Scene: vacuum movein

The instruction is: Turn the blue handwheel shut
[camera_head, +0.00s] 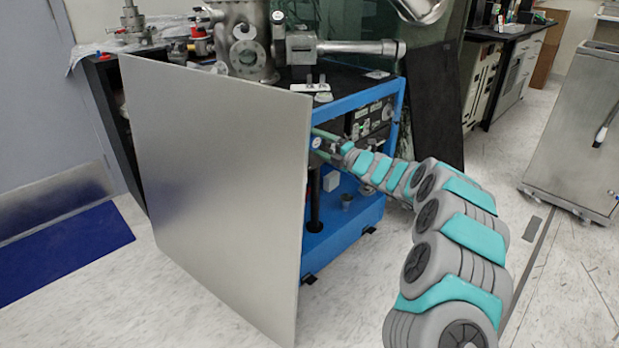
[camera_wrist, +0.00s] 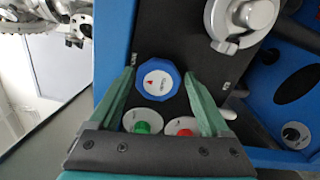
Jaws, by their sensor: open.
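The blue handwheel (camera_wrist: 158,79) has a faceted rim and a white cap with a small red mark. It is mounted on a dark panel in the wrist view. In the head view its white cap (camera_head: 316,143) shows small beside the edge of the metal sheet. My gripper (camera_wrist: 159,74) is open. Its two teal fingers appear on either side of the handwheel, with a gap visible at each side. I cannot tell how deep the fingertips reach along the rim. In the head view my gripper (camera_head: 323,144) is at the blue frame's front side, partly behind the sheet edge.
A green button (camera_wrist: 142,127) and a red button (camera_wrist: 183,131) sit below the handwheel, between the fingers. A silver round fitting (camera_wrist: 240,18) is at upper right. A large metal sheet (camera_head: 215,190) stands left of my arm. Open floor lies at right.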

